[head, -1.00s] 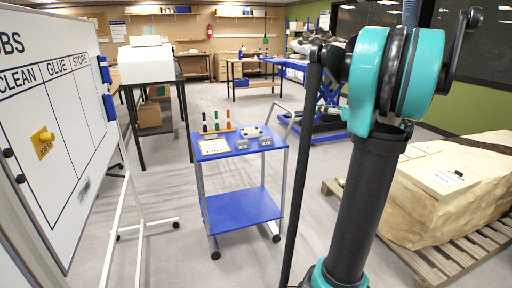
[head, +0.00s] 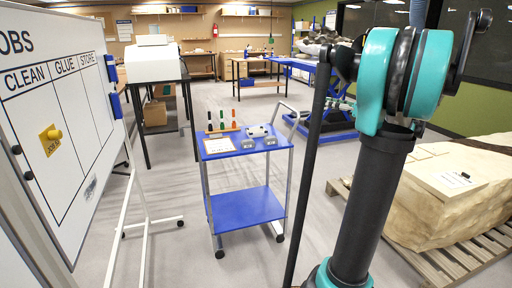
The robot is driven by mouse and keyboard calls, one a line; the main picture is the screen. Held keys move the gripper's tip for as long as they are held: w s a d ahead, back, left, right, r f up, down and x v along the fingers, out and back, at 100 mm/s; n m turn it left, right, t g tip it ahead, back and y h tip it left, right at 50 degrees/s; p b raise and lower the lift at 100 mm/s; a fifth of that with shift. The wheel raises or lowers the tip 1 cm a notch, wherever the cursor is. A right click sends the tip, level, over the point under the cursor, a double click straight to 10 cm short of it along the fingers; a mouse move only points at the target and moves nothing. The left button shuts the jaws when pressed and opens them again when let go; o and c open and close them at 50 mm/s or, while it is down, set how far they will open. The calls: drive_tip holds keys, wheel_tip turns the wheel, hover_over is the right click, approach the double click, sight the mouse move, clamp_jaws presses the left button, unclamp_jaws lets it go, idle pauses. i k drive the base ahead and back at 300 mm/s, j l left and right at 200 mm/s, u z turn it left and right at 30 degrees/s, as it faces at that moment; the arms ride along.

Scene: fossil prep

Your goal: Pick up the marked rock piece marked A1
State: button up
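A blue two-shelf cart (head: 246,206) stands ahead in the middle of the head view. On its top shelf sit a few small grey pieces, one at the front left (head: 248,143), one at the front right (head: 270,141) and one behind (head: 257,131). They are too small for me to read any mark, so I cannot tell which is A1. My arm fills the right side of the view, but my gripper is out of the picture.
A whiteboard (head: 80,165) on a white stand is close on the left. A large pale rock block (head: 430,207) on a wooden pallet (head: 455,262) is at the right. The cart also bears a marker rack (head: 222,131) and a framed sheet (head: 219,145). Open floor lies around the cart.

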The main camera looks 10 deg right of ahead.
sight(270, 140)
drive_tip(key=i+l+u, duration=0.45)
drive_tip(key=i+l, duration=1.15)
